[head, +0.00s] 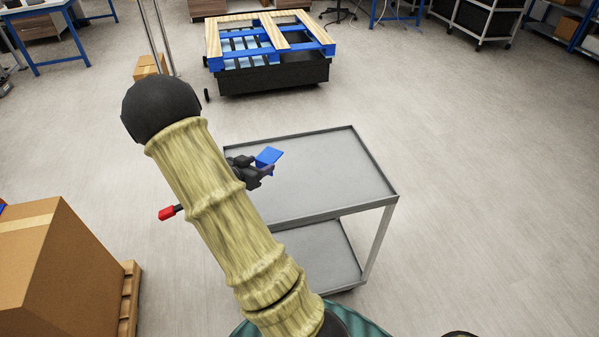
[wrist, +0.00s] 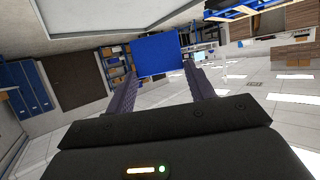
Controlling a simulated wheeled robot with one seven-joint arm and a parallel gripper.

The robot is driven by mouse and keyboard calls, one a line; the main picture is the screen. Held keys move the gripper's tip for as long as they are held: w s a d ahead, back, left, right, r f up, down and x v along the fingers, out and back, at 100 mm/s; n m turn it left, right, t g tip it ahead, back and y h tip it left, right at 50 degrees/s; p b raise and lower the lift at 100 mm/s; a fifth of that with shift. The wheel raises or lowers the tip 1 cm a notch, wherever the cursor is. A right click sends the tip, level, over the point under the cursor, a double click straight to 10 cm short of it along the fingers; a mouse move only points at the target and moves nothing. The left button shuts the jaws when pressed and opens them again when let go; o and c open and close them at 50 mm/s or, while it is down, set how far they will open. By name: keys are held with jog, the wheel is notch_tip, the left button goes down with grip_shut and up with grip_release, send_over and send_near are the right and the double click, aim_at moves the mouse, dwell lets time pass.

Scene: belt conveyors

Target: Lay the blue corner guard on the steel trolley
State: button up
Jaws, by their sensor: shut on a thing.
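The blue corner guard (head: 269,156) is held in my gripper (head: 262,168), which is shut on it. In the head view it appears over the left part of the steel trolley's (head: 335,180) top shelf; I cannot tell the exact gap between them. In the wrist view the blue corner guard (wrist: 157,54) sits between the two fingertips of my gripper (wrist: 158,78). The trolley has a grey top shelf with a raised rim and a lower shelf (head: 325,255). My arm hides the trolley's left side.
The trolley's top is otherwise bare. A large cardboard box (head: 50,270) on a wooden pallet (head: 131,295) stands at the lower left. A blue and wooden pallet on a black base (head: 270,75) stands behind the trolley. The floor to the right is clear.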

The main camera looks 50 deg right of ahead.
jog(key=shift+s+f, duration=0.2)
jog(key=shift+w+f, duration=0.2)
jog(key=shift+f, duration=2.5)
jog(key=shift+f+p, duration=0.3)
jog(key=shift+f, duration=1.8)
jog(key=shift+f+b, duration=0.5)
jog(key=shift+f, duration=0.1)
jog(key=o, duration=0.9)
jog(key=shift+o, duration=0.4)
jog(key=shift+r, duration=0.1)
